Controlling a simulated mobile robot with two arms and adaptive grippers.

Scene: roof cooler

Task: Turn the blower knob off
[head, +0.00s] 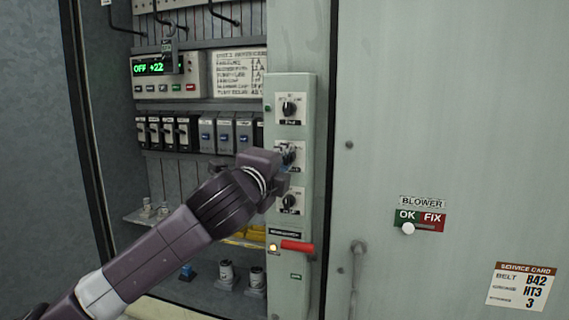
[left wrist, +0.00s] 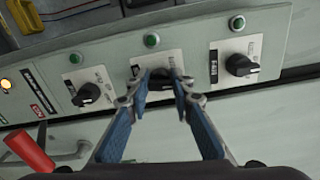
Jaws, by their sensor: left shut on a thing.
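A narrow pale green control panel (head: 306,230) carries three black rotary knobs on white plates, one above another: top knob (head: 289,108), middle knob (head: 288,154) and bottom knob (head: 289,202). Their small labels are too blurred to tell which is the blower knob. My left gripper (head: 284,157) is at the middle knob and covers part of it. In the left wrist view, the blue-padded fingers of my left gripper (left wrist: 162,88) are shut on the middle knob (left wrist: 161,74). The top knob (left wrist: 240,65) and bottom knob (left wrist: 87,95) stand clear on either side. My right gripper is out of view.
A red lever (head: 297,246) sticks out below the knobs. Left of the panel is an open cabinet with breakers (head: 225,133) and a green display (head: 156,68) reading OFF +22. On the door at right are a BLOWER OK/FIX sign (head: 420,220) and a service card (head: 521,287).

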